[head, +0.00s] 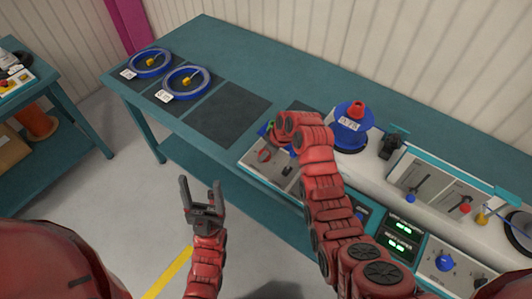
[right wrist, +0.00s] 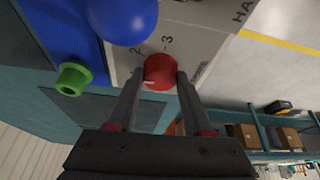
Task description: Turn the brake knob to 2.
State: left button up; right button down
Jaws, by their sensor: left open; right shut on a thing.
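The red brake knob (right wrist: 160,68) sits on a pale panel (right wrist: 205,45) in the right wrist view, with printed numbers 2 and 3 beside it. A short white mark shows on the knob's lower left; I cannot tell its exact setting. My right gripper (right wrist: 158,84) is shut on the knob, one finger on each side. In the head view my right arm reaches over the panel (head: 251,163) and hides that gripper. A red knob (head: 265,155) also shows on this panel. My left gripper (head: 203,193) is open and empty, in front of the bench.
A blue reel with a red cap (head: 352,128) stands right of the panel. Two blue rings (head: 150,62) (head: 187,83) lie on dark mats at the bench's left. A bare mat (head: 228,114) lies nearer. Blue and green parts (right wrist: 72,79) sit close to the right gripper.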

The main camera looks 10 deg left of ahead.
jog(key=m+b, duration=0.1)
jog(key=m, duration=0.1)
jog(key=m+t+h+b, duration=0.1)
jog(key=m, duration=0.1)
jog(key=shift+s+a+f, duration=0.1)
jog(key=shift+f, duration=0.1)
jog(key=shift+r+m+t+h+b, duration=0.15)
jog(key=shift+m+t+h+b, duration=0.35)
jog(key=shift+m, duration=0.9)
jog(key=shift+c, duration=1.5)
grip_release()
